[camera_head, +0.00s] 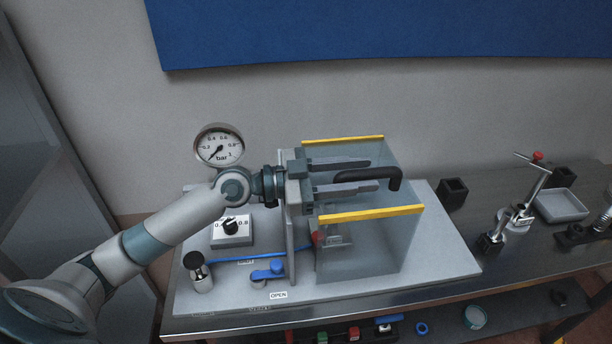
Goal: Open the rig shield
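The rig shield (372,245) is a clear, see-through cover with yellow edge strips, standing over the middle of the grey rig base (440,262). A black arched handle (383,176) is on its upper part. My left gripper (374,174) reaches in from the left at handle height, with its two fingers pointing right. The fingers are apart, and part of the handle shows between and just beyond their tips. I cannot tell whether they touch it. A fixture inside the shield is partly hidden. My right gripper is not in view.
A pressure gauge (220,146), a knob box (231,231), a blue lever (267,273) and an "OPEN" label (279,295) are on the rig's left. A small stand (527,195), a grey tray (561,205) and black blocks (453,192) are to the right. A wall is behind.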

